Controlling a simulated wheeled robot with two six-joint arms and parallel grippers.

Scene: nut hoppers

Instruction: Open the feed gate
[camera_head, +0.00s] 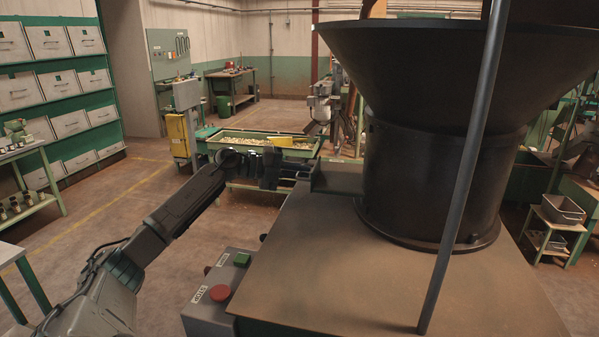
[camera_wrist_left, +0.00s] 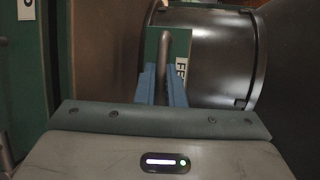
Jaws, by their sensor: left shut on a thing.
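My left gripper (camera_head: 268,172) reaches in from the left in the head view, at the far left edge of the machine's flat top. In the left wrist view its blue fingers (camera_wrist_left: 162,86) are shut on an upright curved metal handle (camera_wrist_left: 178,48). Behind the handle is a green plate (camera_wrist_left: 152,48), which looks like the feed gate, with a partly hidden label (camera_wrist_left: 182,70). A dark round metal body (camera_wrist_left: 215,60) is just to its right. The large dark hopper (camera_head: 415,180) stands on the machine top. I cannot make out the gate in the head view. My right gripper is out of view.
A control box with a red stop button (camera_head: 220,293) and a green button (camera_head: 242,259) is at the machine's near left. A slanting metal rod (camera_head: 465,180) crosses before the hopper. A green-rimmed tray of nuts (camera_head: 232,135) stands beyond the gripper. Floor at left is open.

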